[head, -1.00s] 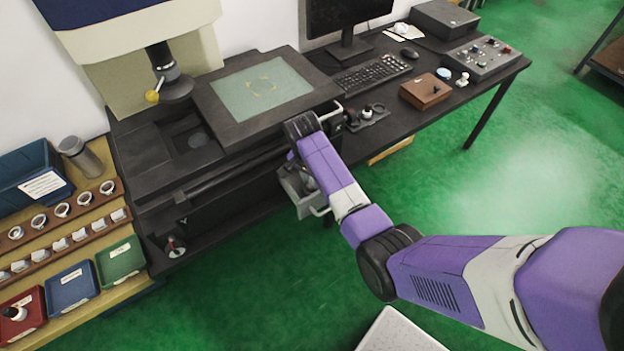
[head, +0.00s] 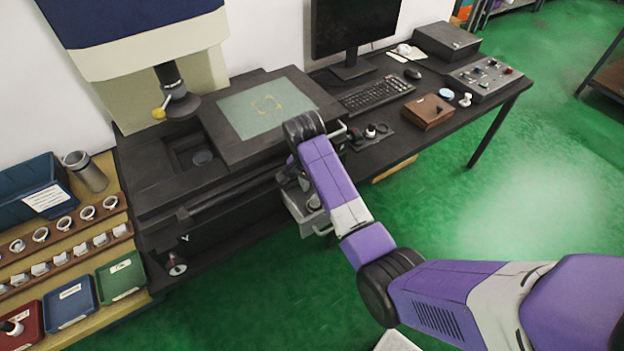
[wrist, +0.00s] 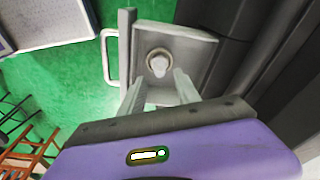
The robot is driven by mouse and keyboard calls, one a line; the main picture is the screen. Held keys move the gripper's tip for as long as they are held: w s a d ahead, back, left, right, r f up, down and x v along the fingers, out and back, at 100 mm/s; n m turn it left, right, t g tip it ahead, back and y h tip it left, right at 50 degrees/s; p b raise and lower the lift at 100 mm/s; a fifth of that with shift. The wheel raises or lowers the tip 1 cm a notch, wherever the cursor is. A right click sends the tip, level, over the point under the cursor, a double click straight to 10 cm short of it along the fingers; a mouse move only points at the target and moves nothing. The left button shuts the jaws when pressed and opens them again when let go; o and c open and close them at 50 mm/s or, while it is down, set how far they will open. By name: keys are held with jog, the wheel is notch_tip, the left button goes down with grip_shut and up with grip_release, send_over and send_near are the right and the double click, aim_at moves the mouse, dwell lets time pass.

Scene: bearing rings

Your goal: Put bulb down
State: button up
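The bulb (wrist: 159,64) shows in the wrist view as a small pale, round-ended piece with a darker ring around its base. It sits on the floor of a grey open tray or drawer (wrist: 193,35). My gripper (wrist: 160,82) is open, with its two pale fingers apart and the bulb lying between and just beyond the tips. No contact between fingers and bulb is visible. In the head view the grey drawer (head: 299,214) hangs below the bench's front edge, and my wrist covers much of the gripper and the drawer's inside.
The black bench (head: 160,200) carries a glass-topped stage (head: 232,115), a keyboard (head: 375,95) and a wooden box (head: 427,112). A rack with bins (head: 70,300) and rings stands at left. A light handle (wrist: 107,57) sticks out beside the drawer. Green floor is free in front.

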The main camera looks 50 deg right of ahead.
jog(key=shift+a+r, duration=0.25)
jog(key=shift+r, duration=1.15)
jog(key=shift+a+r, duration=0.2)
jog(key=shift+r, duration=1.15)
